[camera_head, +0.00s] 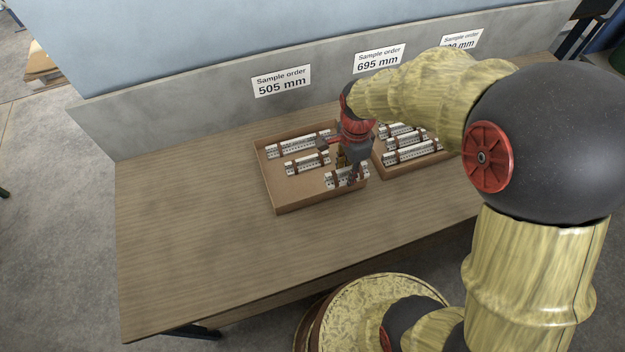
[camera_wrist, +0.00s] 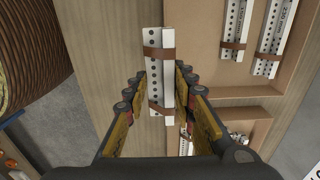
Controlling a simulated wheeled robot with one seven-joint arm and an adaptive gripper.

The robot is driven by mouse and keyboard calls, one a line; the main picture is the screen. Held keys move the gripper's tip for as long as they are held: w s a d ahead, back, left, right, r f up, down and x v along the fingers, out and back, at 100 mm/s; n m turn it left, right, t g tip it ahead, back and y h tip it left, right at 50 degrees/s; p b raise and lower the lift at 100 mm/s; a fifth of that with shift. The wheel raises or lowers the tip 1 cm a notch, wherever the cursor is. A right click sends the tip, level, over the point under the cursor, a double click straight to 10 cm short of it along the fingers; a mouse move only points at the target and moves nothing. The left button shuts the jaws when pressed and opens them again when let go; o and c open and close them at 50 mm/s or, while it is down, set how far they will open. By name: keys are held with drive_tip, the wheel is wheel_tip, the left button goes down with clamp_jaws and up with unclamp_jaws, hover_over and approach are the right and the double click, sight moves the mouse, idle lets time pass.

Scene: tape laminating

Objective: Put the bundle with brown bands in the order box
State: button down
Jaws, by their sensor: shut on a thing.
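My gripper (camera_wrist: 158,95) is shut on a bundle of white perforated strips with two brown bands (camera_wrist: 154,72). In the head view this bundle (camera_head: 333,182) shows near the front right corner of the left cardboard box (camera_head: 291,199), partly hidden by my gripper (camera_head: 349,178). In the wrist view it overlaps the box edge and the bare table beside it. I cannot tell its height above the box. Two other banded bundles lie in the left box, one at the back (camera_head: 298,143) and one in the middle (camera_head: 307,162).
A second cardboard box (camera_head: 395,174) with several banded bundles stands to the right, partly behind my arm. Signs reading 505 mm (camera_head: 281,81) and 695 mm (camera_head: 379,58) are on the back panel; a third is partly covered. The table's left side (camera_head: 185,215) is clear.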

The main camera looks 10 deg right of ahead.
drive_tip(key=w+a+f+b, duration=0.1)
drive_tip(key=w+a+f, duration=0.1)
drive_tip(key=a, duration=0.2)
drive_tip(key=b, duration=0.2)
hover_over(317, 187)
drive_tip(key=f, duration=0.5)
drive_tip(key=shift+d+f, duration=0.1)
drive_tip(key=shift+d, duration=0.1)
drive_tip(key=shift+w+a+f+b, duration=0.15)
drive_tip(key=shift+f+b, duration=0.15)
drive_tip(key=shift+f, duration=0.6)
drive_tip(key=shift+s+a+f+b, duration=0.1)
drive_tip(key=shift+f+b, duration=0.15)
drive_tip(key=shift+f, duration=0.65)
drive_tip(key=shift+f, duration=0.15)
drive_tip(key=c, duration=1.8)
unclamp_jaws()
drive_tip(key=shift+o, duration=0.2)
